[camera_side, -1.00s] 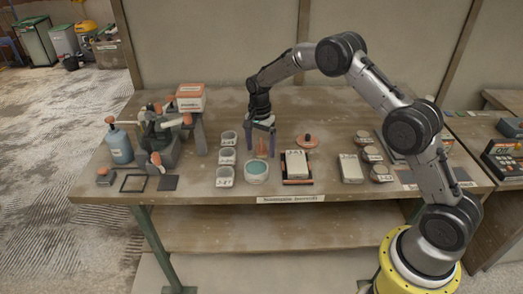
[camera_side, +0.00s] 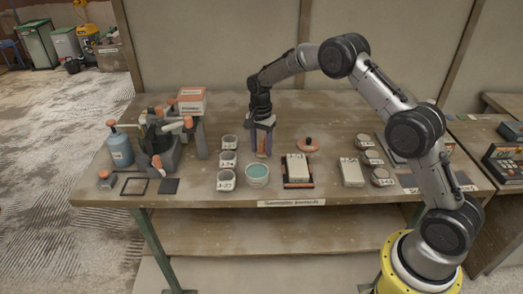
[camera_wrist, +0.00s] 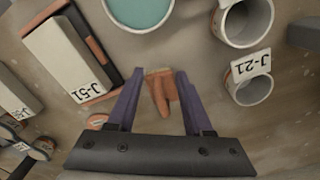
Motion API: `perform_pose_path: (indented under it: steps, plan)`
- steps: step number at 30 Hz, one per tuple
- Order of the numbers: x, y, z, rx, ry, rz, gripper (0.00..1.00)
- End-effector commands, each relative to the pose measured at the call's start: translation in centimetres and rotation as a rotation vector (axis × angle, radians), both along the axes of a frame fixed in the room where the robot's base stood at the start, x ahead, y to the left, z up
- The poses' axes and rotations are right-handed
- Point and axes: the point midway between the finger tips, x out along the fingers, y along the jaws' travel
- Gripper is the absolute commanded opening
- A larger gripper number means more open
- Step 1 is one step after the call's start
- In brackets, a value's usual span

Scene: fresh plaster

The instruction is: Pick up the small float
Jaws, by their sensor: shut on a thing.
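The small float (camera_wrist: 162,95), a narrow orange-brown piece, stands between the two purple fingers of my gripper (camera_wrist: 155,75) in the wrist view. In the side view my gripper (camera_side: 262,152) points down at the middle of the bench, shut on the float (camera_side: 262,146). The fingers hide part of the float in the side view. It is at bench level, and I cannot tell whether it touches the top.
A cup of teal liquid (camera_side: 257,172) stands just in front of my gripper. Several grey labelled cups (camera_side: 227,160) stand to the left. A labelled block on a dark base (camera_side: 298,170) and an orange disc with a dark knob (camera_side: 308,144) lie to the right.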

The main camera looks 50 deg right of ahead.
Motion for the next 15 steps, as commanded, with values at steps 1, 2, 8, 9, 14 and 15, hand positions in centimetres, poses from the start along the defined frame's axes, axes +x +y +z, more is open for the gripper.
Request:
perform_pose_path:
  steps: [1,2,8,9,14,15]
  plan:
    - [0.1,0.0,0.9,-0.001,-0.005,0.0,0.0]
    - [0.1,0.0,1.4,0.0,-0.006,0.0,0.0]
    - [-2.4,0.3,4.9,-0.001,-0.005,0.0,0.0]
    - [-3.2,0.4,5.8,-0.001,-0.005,0.0,0.0]
    - [-6.5,0.8,8.5,0.0,-0.002,0.0,0.0]
    - [-7.3,0.9,8.9,0.0,-0.002,0.0,0.0]
